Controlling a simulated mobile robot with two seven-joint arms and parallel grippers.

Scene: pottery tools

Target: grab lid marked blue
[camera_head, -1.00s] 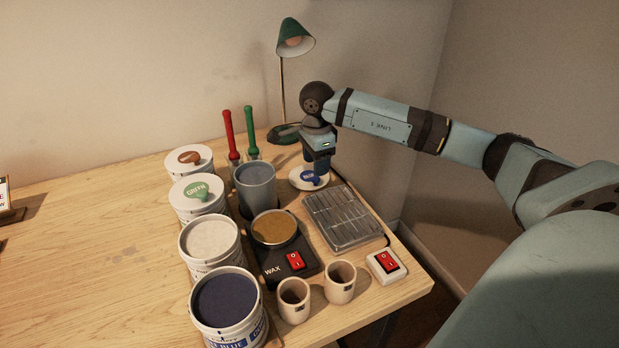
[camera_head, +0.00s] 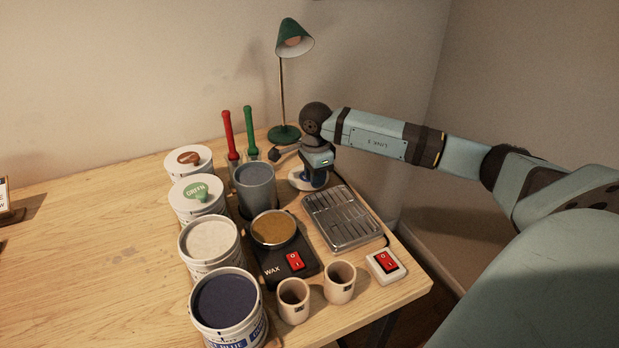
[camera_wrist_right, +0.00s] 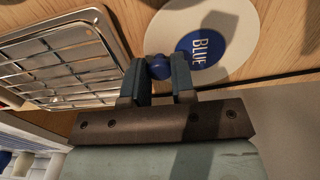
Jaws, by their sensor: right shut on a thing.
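The lid marked blue is a pale round disc with a blue label reading "BLUE"; it lies flat at the back right of the table in the head view (camera_head: 297,181). It shows larger in the right wrist view (camera_wrist_right: 236,22), with its blue knob (camera_wrist_right: 159,66) between the fingers. My right gripper (camera_wrist_right: 160,80) is shut on that knob. In the head view my right gripper (camera_head: 316,177) comes down over the lid and hides much of it. My left gripper is not in view.
A wire rack tray (camera_head: 343,218) sits just in front of the lid. A grey-blue cup (camera_head: 256,188) stands to its left, and a green lamp (camera_head: 284,134) behind. Several tubs, a wax pot (camera_head: 273,229) and two small cups fill the front.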

